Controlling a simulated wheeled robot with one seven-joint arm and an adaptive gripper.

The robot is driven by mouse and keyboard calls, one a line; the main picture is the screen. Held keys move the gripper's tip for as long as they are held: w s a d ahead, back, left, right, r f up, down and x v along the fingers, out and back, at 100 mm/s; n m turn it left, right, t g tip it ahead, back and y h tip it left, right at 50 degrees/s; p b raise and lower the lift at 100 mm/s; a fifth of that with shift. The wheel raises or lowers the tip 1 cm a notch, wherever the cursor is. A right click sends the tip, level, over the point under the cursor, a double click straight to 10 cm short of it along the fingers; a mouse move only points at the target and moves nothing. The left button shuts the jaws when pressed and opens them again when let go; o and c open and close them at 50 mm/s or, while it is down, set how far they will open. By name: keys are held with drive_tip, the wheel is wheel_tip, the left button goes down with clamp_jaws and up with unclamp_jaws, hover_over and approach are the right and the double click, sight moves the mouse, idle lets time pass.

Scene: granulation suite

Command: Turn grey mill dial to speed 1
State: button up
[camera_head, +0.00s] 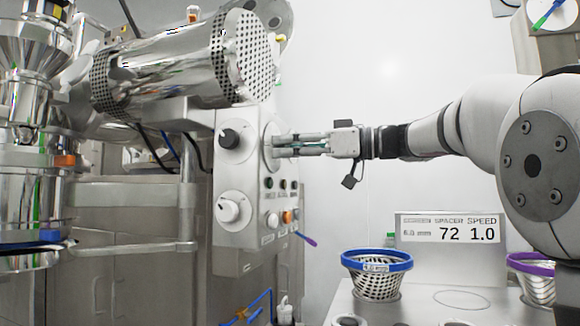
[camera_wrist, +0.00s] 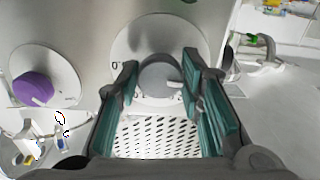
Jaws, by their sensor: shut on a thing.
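The grey mill dial (camera_wrist: 159,76) is a round knob with a white pointer mark on a pale round plate (camera_wrist: 130,48). The pointer is towards the right in the wrist view, and a "0" shows at the plate's left edge. My gripper (camera_wrist: 158,82) is shut on the dial, with one teal-padded finger on each side. In the head view my gripper (camera_head: 280,146) reaches from the right to the round plate on the side of the steel control box. The dial itself is hard to make out there, and the other scale marks cannot be read.
The control box (camera_head: 232,255) has a black knob (camera_head: 230,139), a white knob (camera_head: 229,209) and several buttons. A purple knob (camera_wrist: 34,89) is left of the dial. A blue-rimmed basket (camera_head: 376,262) stands below my arm.

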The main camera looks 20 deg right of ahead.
drive_tip(key=shift+f+n+b, duration=0.15)
drive_tip(key=shift+n+b, duration=0.55)
drive_tip(key=shift+b, duration=0.1)
drive_tip(key=o, duration=1.2)
drive_tip(key=v, duration=1.2)
